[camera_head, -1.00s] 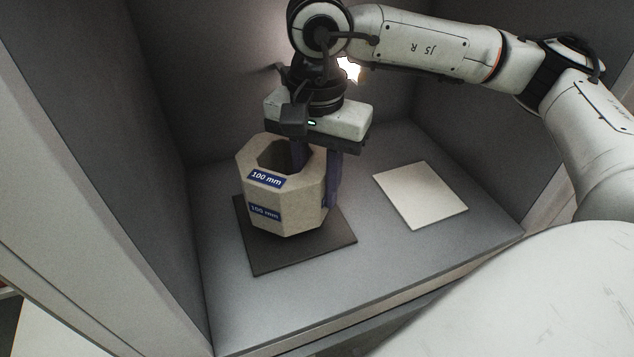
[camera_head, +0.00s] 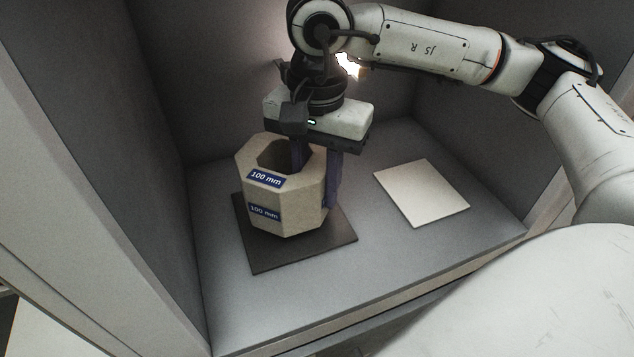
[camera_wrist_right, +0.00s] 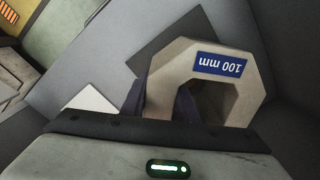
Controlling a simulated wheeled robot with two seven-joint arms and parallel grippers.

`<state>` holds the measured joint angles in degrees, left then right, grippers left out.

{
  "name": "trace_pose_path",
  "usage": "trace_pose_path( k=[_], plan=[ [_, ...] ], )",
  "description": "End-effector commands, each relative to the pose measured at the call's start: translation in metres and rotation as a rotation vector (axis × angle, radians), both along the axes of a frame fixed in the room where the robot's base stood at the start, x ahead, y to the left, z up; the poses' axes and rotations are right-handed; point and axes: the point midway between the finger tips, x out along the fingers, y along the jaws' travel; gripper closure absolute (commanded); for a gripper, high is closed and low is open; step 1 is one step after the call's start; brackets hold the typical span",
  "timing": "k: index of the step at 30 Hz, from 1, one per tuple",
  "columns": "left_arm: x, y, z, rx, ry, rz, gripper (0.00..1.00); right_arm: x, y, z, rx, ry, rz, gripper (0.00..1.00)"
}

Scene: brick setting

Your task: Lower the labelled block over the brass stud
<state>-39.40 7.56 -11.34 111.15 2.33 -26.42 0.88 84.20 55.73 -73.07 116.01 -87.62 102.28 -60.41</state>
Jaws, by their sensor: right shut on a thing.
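The labelled block (camera_head: 285,207) is a beige, hollow, eight-sided piece with two blue "100 mm" labels, upright over the dark square mat (camera_head: 262,258) in the head view. In the right wrist view the block (camera_wrist_right: 170,75) shows its top rim, one label and its dark opening. My right gripper (camera_head: 316,172) is shut on the block's wall, one finger inside the opening and one outside. I cannot tell whether the block touches the mat. No brass stud shows in either view; the block may hide it. My left gripper is not in view.
A white square plate (camera_head: 421,193) lies to the right of the dark mat on the grey floor (camera_head: 310,300) of a walled bay. Grey walls (camera_head: 190,80) stand close on the left, back and right. The floor in front of the mat is clear.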

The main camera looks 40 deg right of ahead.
Motion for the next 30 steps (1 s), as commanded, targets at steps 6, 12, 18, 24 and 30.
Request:
trace_pose_path(
  k=[6,12,18,24,30],
  plan=[
    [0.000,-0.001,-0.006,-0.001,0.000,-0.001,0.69,0.002,0.001,-0.004,0.003,-0.009,0.000,1.00],
    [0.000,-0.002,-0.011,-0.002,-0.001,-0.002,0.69,0.002,0.001,-0.009,0.003,-0.009,0.000,1.00],
    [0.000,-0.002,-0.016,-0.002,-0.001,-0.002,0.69,0.002,0.001,-0.014,0.003,-0.009,0.000,1.00],
    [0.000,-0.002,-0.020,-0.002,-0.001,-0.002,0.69,0.002,0.001,-0.019,0.003,-0.009,0.000,1.00],
    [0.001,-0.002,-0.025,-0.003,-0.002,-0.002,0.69,0.002,0.001,-0.024,0.002,-0.008,0.000,1.00]
  ],
)
